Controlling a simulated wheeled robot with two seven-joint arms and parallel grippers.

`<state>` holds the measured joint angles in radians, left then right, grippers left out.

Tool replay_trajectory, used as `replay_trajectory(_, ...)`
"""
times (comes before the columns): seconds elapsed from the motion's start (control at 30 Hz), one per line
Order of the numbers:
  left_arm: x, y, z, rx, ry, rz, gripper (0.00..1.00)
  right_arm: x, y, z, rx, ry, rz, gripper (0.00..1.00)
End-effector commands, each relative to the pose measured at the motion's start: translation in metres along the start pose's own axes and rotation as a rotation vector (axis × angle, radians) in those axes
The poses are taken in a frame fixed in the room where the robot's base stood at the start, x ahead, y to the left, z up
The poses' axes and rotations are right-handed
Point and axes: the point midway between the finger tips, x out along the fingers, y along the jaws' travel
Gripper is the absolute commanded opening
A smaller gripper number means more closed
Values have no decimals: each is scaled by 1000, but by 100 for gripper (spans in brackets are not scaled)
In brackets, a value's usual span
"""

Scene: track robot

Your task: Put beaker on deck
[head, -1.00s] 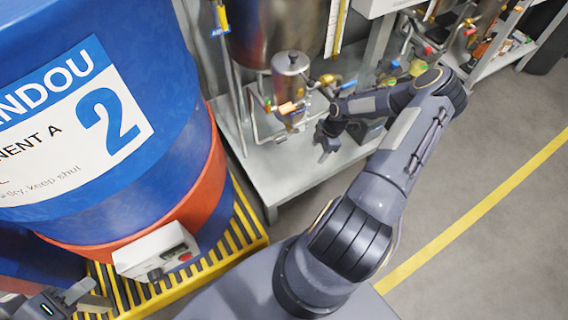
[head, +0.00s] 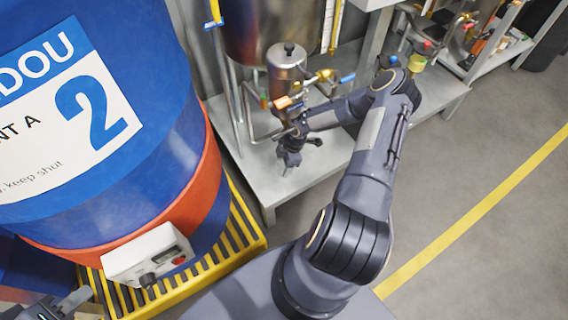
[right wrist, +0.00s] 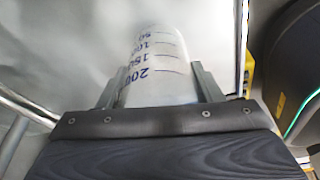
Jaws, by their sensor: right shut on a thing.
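The beaker (right wrist: 153,62) is clear with blue volume marks. In the right wrist view it sits between the two fingers of my right gripper (right wrist: 155,85), which is shut on it. In the head view my right gripper (head: 288,158) is low in front of the steel tank, over the grey metal platform (head: 345,155). I cannot make out the beaker there. My left gripper (head: 62,304) is at the bottom left edge, partly cut off, and its opening is unclear. I cannot tell which surface is the deck.
A big blue drum (head: 150,110) with an orange-red lower band stands at the left on a yellow slatted base (head: 240,235), with a white control box (head: 150,255) on its front. A steel canister (head: 287,65), pipes and valves are close to my right gripper. Open floor (head: 455,190) is at the right.

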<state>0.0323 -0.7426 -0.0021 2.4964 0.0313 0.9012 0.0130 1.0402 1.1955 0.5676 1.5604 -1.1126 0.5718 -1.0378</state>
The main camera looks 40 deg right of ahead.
Motion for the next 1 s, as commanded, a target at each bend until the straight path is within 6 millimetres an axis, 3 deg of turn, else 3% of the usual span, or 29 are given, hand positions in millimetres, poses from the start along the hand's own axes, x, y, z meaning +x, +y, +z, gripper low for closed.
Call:
replay_trajectory(0.23, 4, -2, 2, 0, 0, 0, 36, 4, 0, 2, -1, 0, 1, 37)
replay_trajectory(0.27, 3, -2, 2, 0, 0, 0, 36, 3, 0, 1, -1, 0, 1, 62)
replay_trajectory(0.4, 3, -1, 1, 0, 0, 0, 36, 2, 0, 1, -1, 0, 1, 80)
replay_trajectory(0.7, 1, -1, 1, 0, 0, 0, 36, 1, 0, 1, -1, 0, 0, 81)
replay_trajectory(0.87, -9, 4, -4, 0, 0, 0, 36, -16, 1, 0, -1, -3, 1, 81)
replay_trajectory(1.0, -12, 6, -6, 0, 0, 0, 36, -23, 0, 29, 7, -4, 0, 81)
